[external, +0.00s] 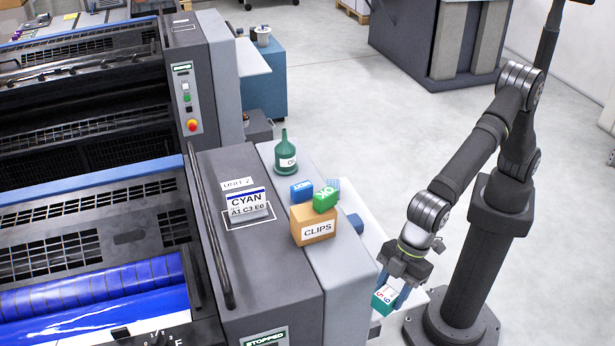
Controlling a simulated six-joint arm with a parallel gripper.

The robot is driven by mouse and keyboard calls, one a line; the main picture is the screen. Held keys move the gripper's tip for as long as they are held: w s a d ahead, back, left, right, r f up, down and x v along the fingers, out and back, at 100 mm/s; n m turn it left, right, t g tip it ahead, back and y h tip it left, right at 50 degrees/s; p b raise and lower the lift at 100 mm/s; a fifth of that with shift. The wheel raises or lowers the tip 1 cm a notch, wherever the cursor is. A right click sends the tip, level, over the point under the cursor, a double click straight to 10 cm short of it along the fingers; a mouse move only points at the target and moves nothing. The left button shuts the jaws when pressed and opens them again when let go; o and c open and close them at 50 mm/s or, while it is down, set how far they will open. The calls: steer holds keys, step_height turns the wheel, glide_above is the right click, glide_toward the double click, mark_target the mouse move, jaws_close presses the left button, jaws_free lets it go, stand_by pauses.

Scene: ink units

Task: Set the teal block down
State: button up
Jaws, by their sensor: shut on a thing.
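The teal block (384,299) shows below my gripper (393,287) in the external view, at the lower right. It has a white face with red and dark marks. My gripper points down and is shut on the block. The fingers hide part of it. A pale surface lies around and behind the block, right of the grey press cabinet. I cannot tell whether the block touches that surface or hangs above it.
A box marked CLIPS (314,225), a green block (325,199), a blue block (301,190) and a green oil can (286,155) stand on the grey ledge (338,262). A CYAN card (247,203) is on the press unit left of them. Open floor lies behind.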

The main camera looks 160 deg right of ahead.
steer(key=s+a+f+n+y, duration=0.1)
steer(key=s+a+f, duration=0.35)
steer(key=a, duration=0.35)
steer(key=s+a+f+n, duration=0.25)
steer(key=a+f, duration=0.25)
steer(key=a, duration=0.3)
steer(key=s+a+f+n+y, duration=0.1)
steer(key=s+a+f, duration=0.35)
steer(key=a, duration=0.35)
steer(key=s+f, duration=0.4)
steer(key=f, duration=0.3)
steer(key=shift+s+f+t, duration=0.15)
steer(key=shift+s+t, duration=0.15)
steer(key=shift+s, duration=0.1)
